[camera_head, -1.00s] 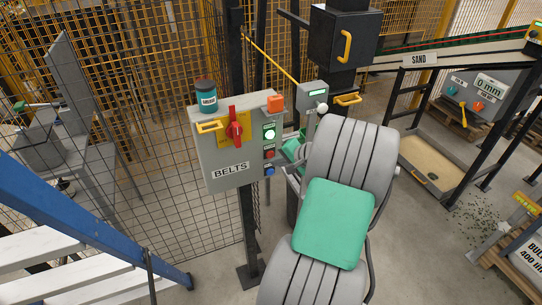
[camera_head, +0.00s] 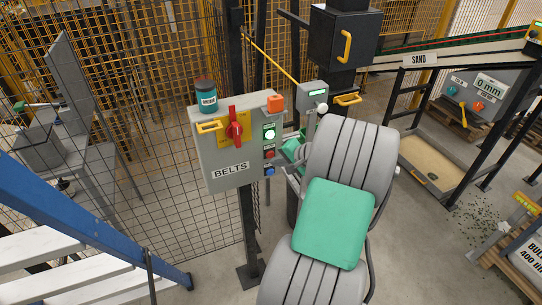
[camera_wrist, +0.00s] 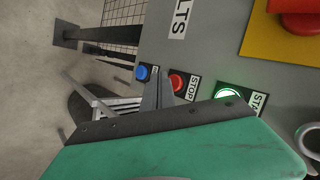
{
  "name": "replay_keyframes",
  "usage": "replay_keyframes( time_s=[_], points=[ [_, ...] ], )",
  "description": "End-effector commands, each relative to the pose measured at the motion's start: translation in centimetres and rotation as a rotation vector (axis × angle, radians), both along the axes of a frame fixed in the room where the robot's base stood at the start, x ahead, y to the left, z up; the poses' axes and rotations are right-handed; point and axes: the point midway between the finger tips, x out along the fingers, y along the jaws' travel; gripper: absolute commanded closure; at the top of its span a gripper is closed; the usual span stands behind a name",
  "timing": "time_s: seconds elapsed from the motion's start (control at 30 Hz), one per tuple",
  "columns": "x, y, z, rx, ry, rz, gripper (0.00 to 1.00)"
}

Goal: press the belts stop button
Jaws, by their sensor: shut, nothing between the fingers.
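The grey BELTS control box (camera_head: 215,160) stands on a dark post in the head view. On its right edge are a lit green start button (camera_head: 269,134), the red stop button (camera_head: 269,154) and a blue button (camera_head: 269,171). In the wrist view the red stop button (camera_wrist: 177,83), labelled STOP, lies between the blue button (camera_wrist: 143,72) and the lit green one (camera_wrist: 228,92). My gripper (camera_wrist: 160,76) is shut and empty, its tips just beside the red button, towards the blue one. I cannot tell whether they touch the panel. In the head view my arm mostly hides the fingers.
A red rotary switch (camera_head: 235,126) on a yellow plate and a yellow handle (camera_head: 209,126) are on the same box. Mesh fencing stands behind; a blue-sided stair (camera_head: 85,235) is at lower left.

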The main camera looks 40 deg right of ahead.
Motion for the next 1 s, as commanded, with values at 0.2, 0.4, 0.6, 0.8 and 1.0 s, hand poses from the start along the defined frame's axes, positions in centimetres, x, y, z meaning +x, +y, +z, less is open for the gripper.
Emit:
replay_keyframes(
  time_s=[0.2,0.4,0.6,0.8,1.0],
  points=[
    [0.0,0.0,0.0,0.0,0.0,0.0,1.0],
    [0.31,-0.07,0.0,0.0,0.0,0.0,1.0],
    [0.87,-0.23,0.04,-0.001,0.0,0.001,1.0],
    [0.83,-0.23,0.02,0.0,0.0,0.0,1.0],
    [0.97,-0.27,0.01,0.0,0.0,0.0,1.0]
  ],
)
